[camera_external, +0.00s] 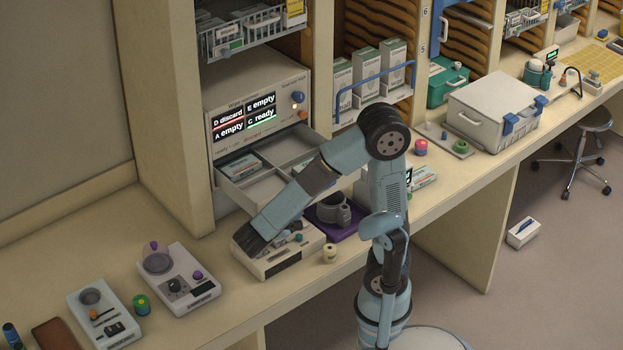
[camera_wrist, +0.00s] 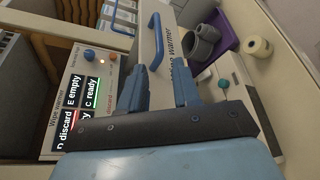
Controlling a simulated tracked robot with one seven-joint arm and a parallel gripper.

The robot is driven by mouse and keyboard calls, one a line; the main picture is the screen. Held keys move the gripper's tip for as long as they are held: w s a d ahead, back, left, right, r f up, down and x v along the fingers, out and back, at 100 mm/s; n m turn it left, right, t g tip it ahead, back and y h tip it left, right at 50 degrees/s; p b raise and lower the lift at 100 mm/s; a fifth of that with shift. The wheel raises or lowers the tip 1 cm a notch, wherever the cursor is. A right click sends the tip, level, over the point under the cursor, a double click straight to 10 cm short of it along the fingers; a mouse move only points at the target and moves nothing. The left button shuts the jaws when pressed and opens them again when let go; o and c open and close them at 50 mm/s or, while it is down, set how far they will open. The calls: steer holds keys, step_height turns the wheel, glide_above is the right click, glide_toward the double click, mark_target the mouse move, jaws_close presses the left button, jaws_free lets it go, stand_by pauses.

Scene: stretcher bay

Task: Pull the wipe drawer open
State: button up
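The wipe warmer (camera_external: 257,95) is a pale cabinet with a lit screen. Its drawer (camera_external: 232,190) stands open below the screen, showing divided compartments with a pack in one. In the wrist view, the drawer's pale front (camera_wrist: 181,50) carries lettering and a blue bar handle (camera_wrist: 154,42). My gripper (camera_external: 248,238) is low in front of the drawer; it also shows in the wrist view (camera_wrist: 160,82). Its two fingers are apart and empty, with the handle ahead of them. In the external view my arm hides the handle, and I cannot tell whether a finger touches it.
A pale device (camera_external: 282,262) sits under my gripper. A purple tray (camera_external: 343,232) with a grey item and a small cream roll (camera_external: 329,253) stand to the right. Another device (camera_external: 180,285) is on the counter at left. A blue rail (camera_external: 375,82) fronts the glove boxes.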

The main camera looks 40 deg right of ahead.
steer(key=shift+o, duration=0.6)
steer(key=shift+w+d+r+m+g, duration=0.15)
steer(key=shift+d+m+g, duration=0.15)
steer(key=shift+m, duration=0.2)
steer(key=d+r+m+g+y, duration=0.1)
steer(key=d+r+m+y, duration=0.6)
steer(key=m, duration=0.7)
steer(key=d+r+m+g+y, duration=0.1)
steer(key=d+r+m+y, duration=0.6)
steer(key=m, duration=0.6)
steer(key=shift+y, duration=0.3)
steer(key=x, duration=1.4)
steer(key=shift+w+a+f, duration=0.15)
steer(key=shift+w+f, duration=0.15)
steer(key=shift+c, duration=0.3)
jaws_close()
